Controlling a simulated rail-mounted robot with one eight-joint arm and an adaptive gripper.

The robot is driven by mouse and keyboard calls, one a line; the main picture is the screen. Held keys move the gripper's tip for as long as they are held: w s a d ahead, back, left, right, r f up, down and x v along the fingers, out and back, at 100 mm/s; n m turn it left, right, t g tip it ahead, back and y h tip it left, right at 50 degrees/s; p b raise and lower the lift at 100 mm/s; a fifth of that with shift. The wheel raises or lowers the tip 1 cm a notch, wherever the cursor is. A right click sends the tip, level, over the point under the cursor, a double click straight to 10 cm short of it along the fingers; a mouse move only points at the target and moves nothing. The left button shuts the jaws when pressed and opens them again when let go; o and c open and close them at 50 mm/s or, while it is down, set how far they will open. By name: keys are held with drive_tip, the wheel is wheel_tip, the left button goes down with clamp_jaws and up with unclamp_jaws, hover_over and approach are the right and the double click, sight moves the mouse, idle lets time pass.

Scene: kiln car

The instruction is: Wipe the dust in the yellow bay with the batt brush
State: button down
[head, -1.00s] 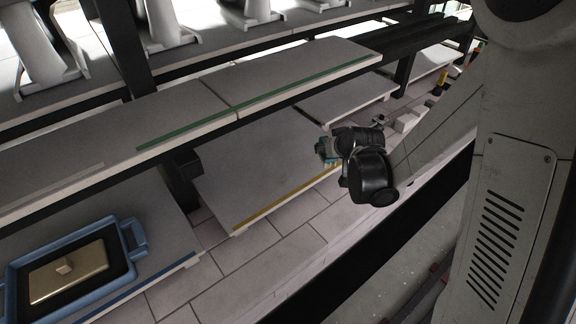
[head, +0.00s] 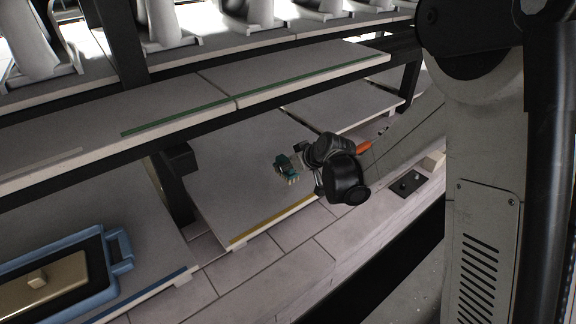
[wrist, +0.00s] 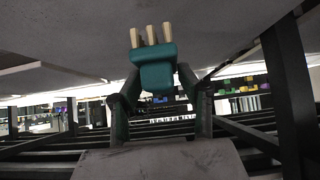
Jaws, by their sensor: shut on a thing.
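My gripper (head: 297,166) is shut on the batt brush (head: 283,170), a teal block with pale tufts. In the wrist view the batt brush (wrist: 152,66) sits between the two fingers (wrist: 157,100), its tufts pointing toward the top of the picture. The yellow bay (head: 225,170) is the grey lower shelf with a yellow strip (head: 273,222) along its front edge. My gripper and the brush are over the right part of this bay; I cannot tell whether the tufts touch its surface. I cannot make out dust on the visible grey surface.
An upper shelf with a green strip (head: 180,118) overhangs the bay's back. A dark post (head: 172,190) stands at its left. An orange thing (head: 365,147) and a dark plate (head: 407,184) lie to the right.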

drive_tip(key=shift+f+b, duration=2.35)
drive_tip(key=shift+f, duration=0.25)
drive_tip(key=shift+b, duration=0.35)
drive_tip(key=shift+d, duration=0.1)
drive_tip(key=shift+w+d, duration=0.75)
drive_tip(key=shift+d, duration=0.25)
drive_tip(key=shift+f+b, duration=0.85)
drive_tip(key=shift+f, duration=0.05)
idle(0.5)
drive_tip(key=shift+s+a, duration=0.1)
drive_tip(key=shift+a, duration=0.05)
